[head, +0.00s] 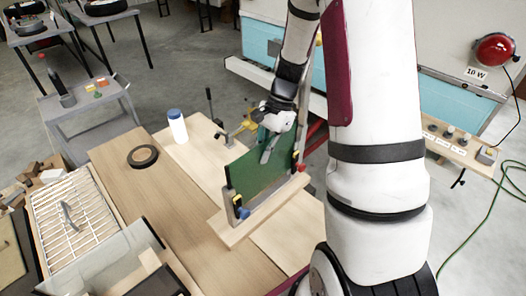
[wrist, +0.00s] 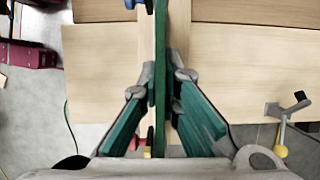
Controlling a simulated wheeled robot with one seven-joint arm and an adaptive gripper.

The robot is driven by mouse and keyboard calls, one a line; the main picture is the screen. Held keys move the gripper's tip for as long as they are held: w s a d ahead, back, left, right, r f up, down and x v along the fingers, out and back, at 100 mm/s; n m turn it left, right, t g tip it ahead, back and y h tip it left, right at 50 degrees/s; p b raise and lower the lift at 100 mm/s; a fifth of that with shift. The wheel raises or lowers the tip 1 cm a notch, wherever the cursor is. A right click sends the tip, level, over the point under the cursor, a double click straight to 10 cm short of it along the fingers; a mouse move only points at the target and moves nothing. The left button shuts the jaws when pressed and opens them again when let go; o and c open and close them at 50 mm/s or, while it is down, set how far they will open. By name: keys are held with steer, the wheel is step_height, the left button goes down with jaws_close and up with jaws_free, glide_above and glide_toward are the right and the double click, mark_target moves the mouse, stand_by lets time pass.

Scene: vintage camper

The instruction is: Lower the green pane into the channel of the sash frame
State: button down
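The green pane (head: 258,178) stands upright over the pale wooden sash frame (head: 232,234) in the head view. Its lower edge is at the frame's channel, but I cannot tell how deep it sits. My gripper (head: 272,142) is at the pane's upper edge. In the wrist view the pane (wrist: 161,60) is a thin green strip seen edge-on, running between the two fingers of my gripper (wrist: 162,85). The fingertips close in on it from both sides. Blue, red and yellow fittings show at the frame's ends. The channel itself is mostly hidden.
The frame lies on a wooden workbench (head: 150,200). A white bottle with a blue cap (head: 177,127) and a black tape ring (head: 143,156) stand left of the pane. A slatted rack (head: 75,215) is at far left. Clamps (head: 245,122) stand behind the pane.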

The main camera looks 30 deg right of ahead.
mark_target(261, 144)
steer(key=shift+f+b, duration=0.7)
steer(key=shift+f, duration=1.45)
stand_by(0.8)
steer(key=c, duration=1.7)
jaws_free()
step_height(261, 144, up, 10)
steer(key=shift+r, duration=0.15)
steer(key=s+a+r+n+t+h, duration=0.1)
steer(key=s+a+r+n+t, duration=0.1)
steer(key=s+r+n, duration=0.3)
steer(key=s+a+r+n+t+h, duration=0.2)
steer(key=s+a+r+n, duration=0.3)
steer(key=r, duration=0.1)
steer(key=s+a+r+n+t+h, duration=0.1)
steer(key=s+a+r+n+t, duration=0.1)
steer(key=s+a+r+n, duration=0.2)
steer(key=shift+s+r+n+h, duration=0.15)
steer(key=shift+s+r+n, duration=0.15)
steer(key=shift+r+n, duration=0.2)
steer(key=shift+s+r+n+h, duration=0.15)
steer(key=shift+s+r+n, duration=0.1)
steer(key=shift+r+n, duration=0.25)
